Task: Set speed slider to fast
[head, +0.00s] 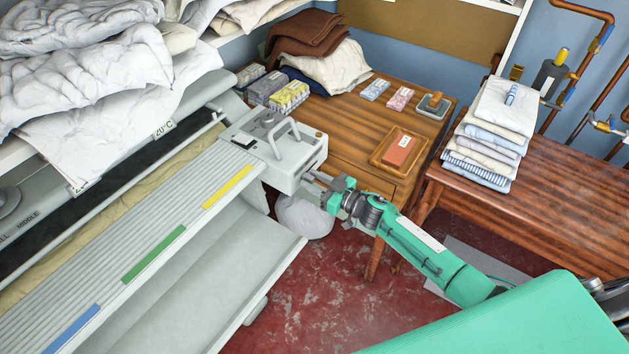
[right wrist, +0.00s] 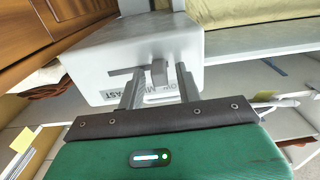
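The grey control box (head: 285,140) of the ironer stands at its right end in the head view. In the right wrist view, the box (right wrist: 95,65) shows a dark slot (right wrist: 120,72), a grey slider knob (right wrist: 158,73) and a label (right wrist: 118,99) with FAST readable at its left; the rest is partly covered by a finger. The knob stands right of the slot's left end. My right gripper (right wrist: 156,84) is open at this face, its fingers apart on either side of the knob. In the head view, my right gripper (head: 314,183) reaches the box's right side. My left gripper is not in view.
The ironer's bed (head: 125,230) has yellow, green and blue marks. A wooden desk (head: 345,125) and a wooden bench (head: 540,200) with folded linen (head: 490,140) stand to the right. A whitish sack (head: 303,218) lies below the box. Red floor (head: 320,290) is open in front.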

